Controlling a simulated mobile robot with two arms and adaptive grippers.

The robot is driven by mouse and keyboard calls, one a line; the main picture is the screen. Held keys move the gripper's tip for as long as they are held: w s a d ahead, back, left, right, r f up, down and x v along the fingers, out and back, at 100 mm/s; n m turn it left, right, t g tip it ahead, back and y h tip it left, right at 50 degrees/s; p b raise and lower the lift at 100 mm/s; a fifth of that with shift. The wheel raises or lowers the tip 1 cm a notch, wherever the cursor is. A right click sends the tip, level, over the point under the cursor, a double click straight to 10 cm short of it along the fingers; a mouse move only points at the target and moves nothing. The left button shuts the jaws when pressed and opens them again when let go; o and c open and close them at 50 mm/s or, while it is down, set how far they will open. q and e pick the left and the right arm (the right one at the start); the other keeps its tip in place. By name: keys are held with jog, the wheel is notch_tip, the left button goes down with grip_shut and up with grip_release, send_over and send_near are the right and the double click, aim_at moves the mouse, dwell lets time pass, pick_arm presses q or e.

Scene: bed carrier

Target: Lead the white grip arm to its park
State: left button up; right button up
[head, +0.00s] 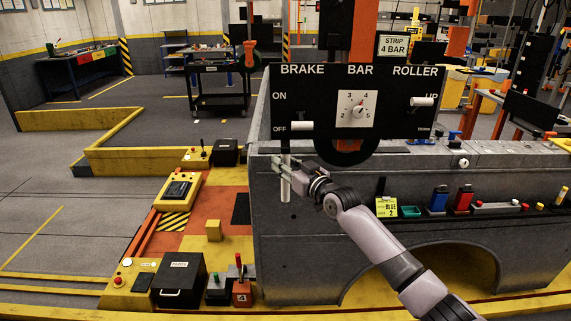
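A slim upright arm with a white lower end (285,188) hangs below the left part of the black control panel, in front of the grey machine's left corner. My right gripper (287,165) reaches it from the right, its fingers at the arm's middle. The fingers overlap the arm, and I cannot tell whether they are closed on it. I cannot make out a marked park. My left gripper is not in view.
The grey machine body (300,250) stands close on the right, with a ledge of small coloured items (463,198). Left of it are an orange platform (215,195), a black box (179,279) and a red lever (240,285). Yellow low walls (150,160) border open floor.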

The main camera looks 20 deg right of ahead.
grip_shut()
dwell(0.5)
